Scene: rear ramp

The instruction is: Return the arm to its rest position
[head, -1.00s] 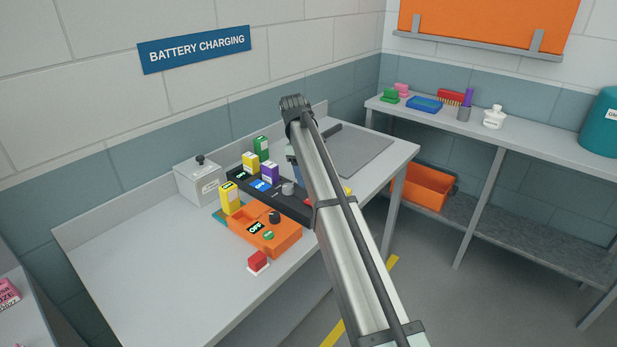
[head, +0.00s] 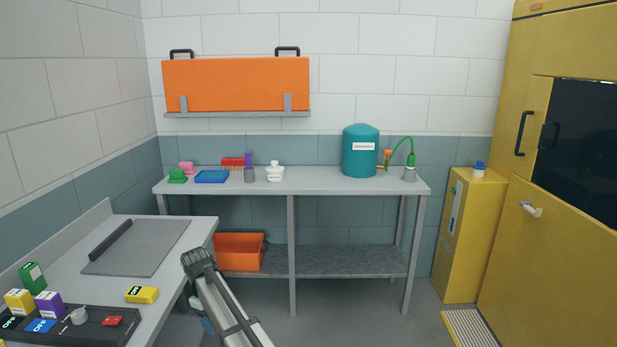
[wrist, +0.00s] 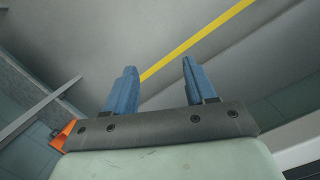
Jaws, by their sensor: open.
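My gripper shows in the wrist view (wrist: 158,82) with its two blue fingers apart and nothing between them. Grey floor with a yellow line lies beyond the fingers. In the head view my arm rises from the bottom centre, just right of the charging bench (head: 95,262). Its gripper hangs low there and is mostly hidden behind the arm; a bit of blue shows at its left side.
The back bench (head: 330,183) carries a teal tank (head: 360,152). An orange bin (head: 238,252) sits below. A yellow cabinet (head: 468,235) stands right.

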